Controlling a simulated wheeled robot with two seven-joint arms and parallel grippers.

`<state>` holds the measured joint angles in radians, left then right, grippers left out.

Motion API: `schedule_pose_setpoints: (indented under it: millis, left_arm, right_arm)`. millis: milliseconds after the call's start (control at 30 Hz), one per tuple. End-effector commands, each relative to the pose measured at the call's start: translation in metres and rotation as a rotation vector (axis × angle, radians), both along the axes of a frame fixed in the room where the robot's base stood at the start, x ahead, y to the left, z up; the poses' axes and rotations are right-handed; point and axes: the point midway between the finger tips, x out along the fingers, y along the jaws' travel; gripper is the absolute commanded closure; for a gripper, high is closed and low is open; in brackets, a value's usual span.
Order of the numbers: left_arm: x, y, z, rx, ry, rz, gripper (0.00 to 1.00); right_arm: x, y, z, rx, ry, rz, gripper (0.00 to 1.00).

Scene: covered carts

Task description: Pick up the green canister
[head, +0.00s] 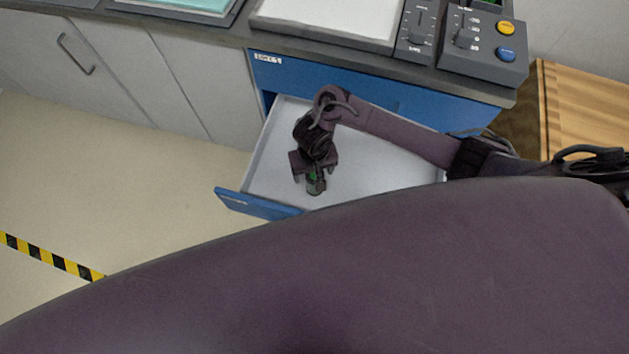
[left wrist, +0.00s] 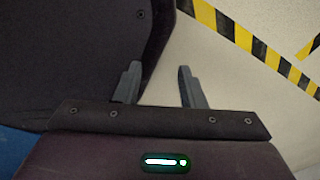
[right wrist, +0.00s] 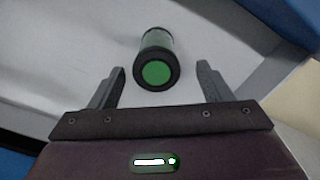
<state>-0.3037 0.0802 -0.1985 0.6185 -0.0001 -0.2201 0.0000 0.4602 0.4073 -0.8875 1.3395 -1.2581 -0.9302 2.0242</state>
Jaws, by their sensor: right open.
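The green canister (right wrist: 157,60) lies in the open drawer in the right wrist view, with its round green end and dark rim facing the camera. My right gripper (right wrist: 161,82) is open, and the canister's near end shows between and just beyond its fingertips. In the head view the canister (head: 316,184) is a small dark and green shape, mostly covered by my right gripper (head: 314,170). Whether the fingers touch it cannot be told. My left gripper (left wrist: 157,82) is open and empty in the left wrist view, away from the drawer, above the floor.
The drawer (head: 270,150) with a blue front is pulled out from under a counter. Its light walls (right wrist: 245,30) stand close around my right gripper. A control panel (head: 485,45) sits on the counter. A wooden surface (head: 590,110) is at the right. Striped tape (head: 50,257) marks the floor.

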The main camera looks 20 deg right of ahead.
Motion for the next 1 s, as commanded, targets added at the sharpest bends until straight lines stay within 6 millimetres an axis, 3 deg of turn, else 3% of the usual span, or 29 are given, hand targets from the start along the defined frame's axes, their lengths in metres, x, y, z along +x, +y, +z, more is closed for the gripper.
schedule_pose_setpoints:
  millis: [133, 200, 300, 567, 900, 1000]
  left_arm:
    - [0.000, 0.000, -0.017, 0.002, 0.008, -0.001, 0.64]
    - [0.021, -0.003, -0.012, -0.001, -0.013, -0.001, 0.64]
    - [0.031, -0.005, -0.010, -0.002, -0.019, 0.001, 0.64]
    - [0.032, -0.006, -0.009, -0.003, -0.018, 0.002, 0.64]
    - [0.032, -0.007, -0.009, -0.004, -0.018, 0.002, 0.64]
    - [0.032, -0.007, -0.009, -0.004, -0.018, 0.003, 0.64]
  right_arm:
    - [0.003, -0.005, -0.028, -0.002, -0.001, -0.001, 0.28]
    - [0.003, -0.004, -0.036, -0.002, 0.000, -0.001, 0.28]
    - [0.003, -0.004, -0.042, -0.001, -0.001, 0.001, 0.28]
    - [0.003, -0.004, -0.043, 0.000, -0.001, 0.000, 0.28]
    - [0.003, -0.004, -0.042, -0.001, -0.001, 0.000, 0.73]
    - [0.003, -0.004, -0.042, 0.000, -0.001, 0.000, 0.80]
